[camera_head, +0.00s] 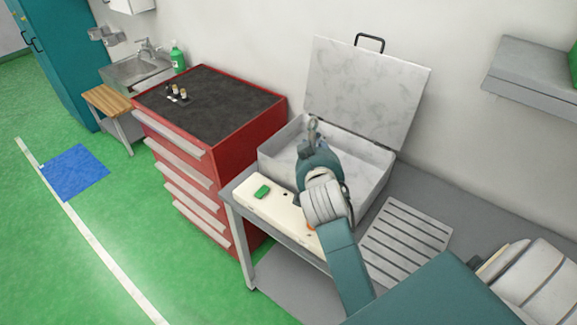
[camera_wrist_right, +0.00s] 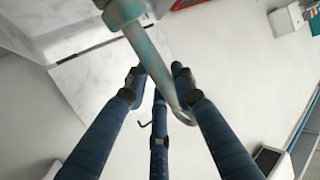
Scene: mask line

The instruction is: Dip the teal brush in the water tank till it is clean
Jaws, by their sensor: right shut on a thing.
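The water tank (camera_head: 372,163) is a pale metal box on the bench, with its hinged lid (camera_head: 365,92) standing open against the wall. My right gripper (camera_head: 312,138) is over the tank's opening, seen from behind. In the right wrist view, my right gripper (camera_wrist_right: 158,80) is shut on the teal brush (camera_wrist_right: 146,48), which slants between its fingers. The brush's upper end is cut off by the picture edge. Its teal surface looks worn, with pale patches. In the head view the arm hides most of the brush. I cannot tell whether it touches water. My left gripper is not in view.
A cream board (camera_head: 272,207) with holes and a green block (camera_head: 262,191) lies in front of the tank. A slatted grey rack (camera_head: 408,240) lies to its right. A red drawer cabinet (camera_head: 225,150) stands left. A grey wall shelf (camera_head: 530,75) is at right.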

